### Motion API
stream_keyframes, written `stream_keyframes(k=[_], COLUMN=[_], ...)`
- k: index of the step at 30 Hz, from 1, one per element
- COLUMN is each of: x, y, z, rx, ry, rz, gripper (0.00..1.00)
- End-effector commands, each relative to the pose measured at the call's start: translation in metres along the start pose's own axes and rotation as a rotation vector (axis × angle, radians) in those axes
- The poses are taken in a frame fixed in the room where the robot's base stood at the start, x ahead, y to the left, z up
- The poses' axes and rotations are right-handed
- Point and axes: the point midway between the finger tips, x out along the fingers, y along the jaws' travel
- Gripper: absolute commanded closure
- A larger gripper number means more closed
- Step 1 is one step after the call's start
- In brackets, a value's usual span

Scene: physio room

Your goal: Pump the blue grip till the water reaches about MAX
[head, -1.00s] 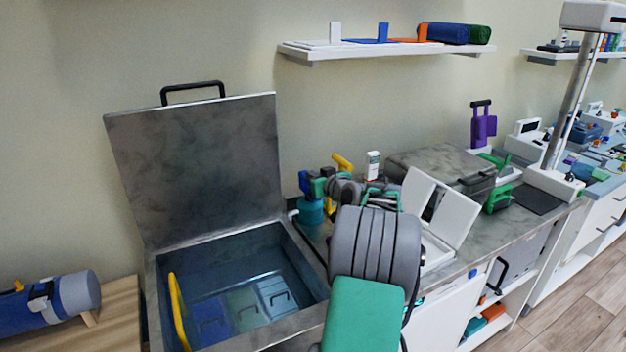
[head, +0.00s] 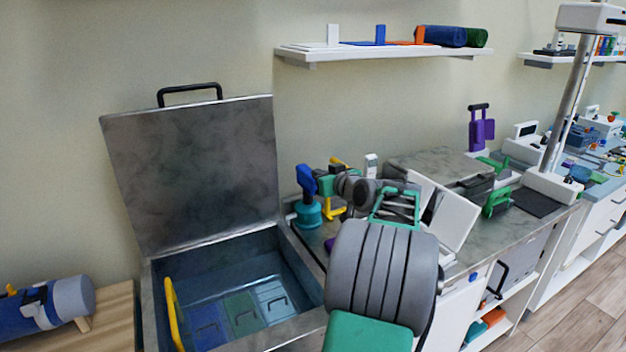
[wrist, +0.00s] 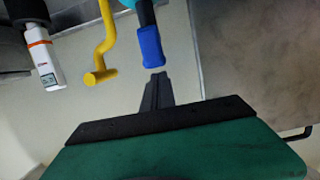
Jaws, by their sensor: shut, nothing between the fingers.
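The blue grip (head: 306,180) stands above the teal pump body (head: 307,214) on the counter, just right of the open tank (head: 152,300). In the wrist view the blue grip (wrist: 149,47) lies just past the fingertips. My gripper (wrist: 158,78) has its dark fingers together and empty, close to the grip's end; I cannot tell if they touch. In the head view my gripper (head: 322,186) is right beside the grip, its fingers hard to make out. Bluish water (head: 262,268) seems to lie in the tank. I cannot make out a MAX mark.
The tank's lid (head: 195,170) stands open. A yellow handle (head: 173,315) is at the tank's left. A white shelf (head: 370,50) hangs above.

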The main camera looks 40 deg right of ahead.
Motion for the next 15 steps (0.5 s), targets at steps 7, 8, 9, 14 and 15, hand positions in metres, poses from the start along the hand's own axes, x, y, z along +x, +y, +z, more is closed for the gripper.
stream_keyframes(k=[7,8,9,14,15], x=[-0.043,-0.045,-0.047,-0.049,-0.049], y=[0.001,0.001,0.0,0.0,0.0], z=[0.0,0.0,0.0,-0.001,-0.001], rx=[-0.001,-0.001,-0.002,-0.002,-0.002], ry=[0.001,0.001,0.002,0.002,0.002], rz=[0.002,0.002,0.001,-0.001,-0.001], gripper=[1.0,1.0,1.0,1.0,1.0])
